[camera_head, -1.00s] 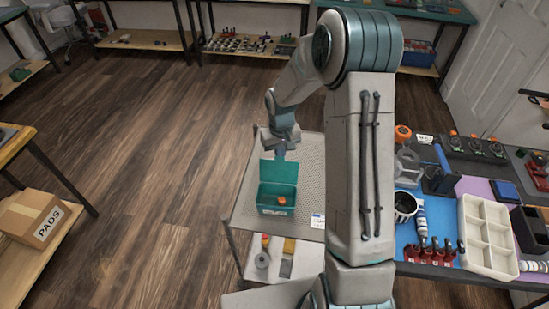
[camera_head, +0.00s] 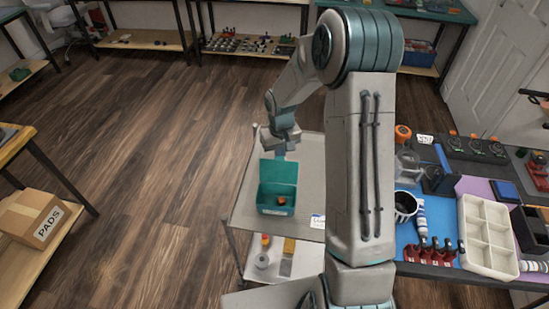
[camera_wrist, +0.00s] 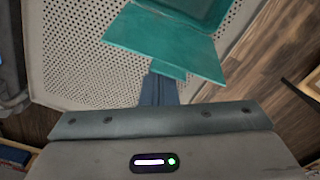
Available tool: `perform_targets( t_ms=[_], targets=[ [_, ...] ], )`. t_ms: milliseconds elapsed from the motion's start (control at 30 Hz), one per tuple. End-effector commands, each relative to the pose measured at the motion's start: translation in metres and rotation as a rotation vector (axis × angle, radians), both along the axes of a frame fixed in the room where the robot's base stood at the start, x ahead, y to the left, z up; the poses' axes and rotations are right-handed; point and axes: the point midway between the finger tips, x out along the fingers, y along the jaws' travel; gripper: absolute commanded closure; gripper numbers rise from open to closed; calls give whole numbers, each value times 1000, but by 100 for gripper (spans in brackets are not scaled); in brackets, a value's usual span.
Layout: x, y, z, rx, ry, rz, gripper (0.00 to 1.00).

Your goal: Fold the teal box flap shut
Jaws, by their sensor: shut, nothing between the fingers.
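The teal box (camera_head: 275,211) stands on the cart's perforated top, open towards the camera, with a small orange item (camera_head: 281,200) inside. Its teal flap (camera_head: 279,172) stands raised along the box's far edge. In the wrist view the flap (camera_wrist: 165,42) reaches towards my gripper, with part of the box (camera_wrist: 195,8) beyond it. My gripper (camera_head: 281,155) is shut and empty at the flap's far side, close to its upper edge. In the wrist view the fingers (camera_wrist: 161,84) end at the flap's tab; I cannot tell whether they touch it.
The perforated cart top (camera_head: 308,172) is mostly clear around the box. A small white label card (camera_head: 318,221) lies right of the box. Bottles (camera_head: 262,261) stand on the shelf below. A cluttered workbench with a white divided tray (camera_head: 487,235) is at right.

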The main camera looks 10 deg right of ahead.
Motion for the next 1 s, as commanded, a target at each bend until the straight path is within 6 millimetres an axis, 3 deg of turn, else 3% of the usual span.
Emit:
perform_targets(
  t_ms=[1000],
  targets=[
    [-39, 14, 0, 0, 1, 1, 100]
  ],
)
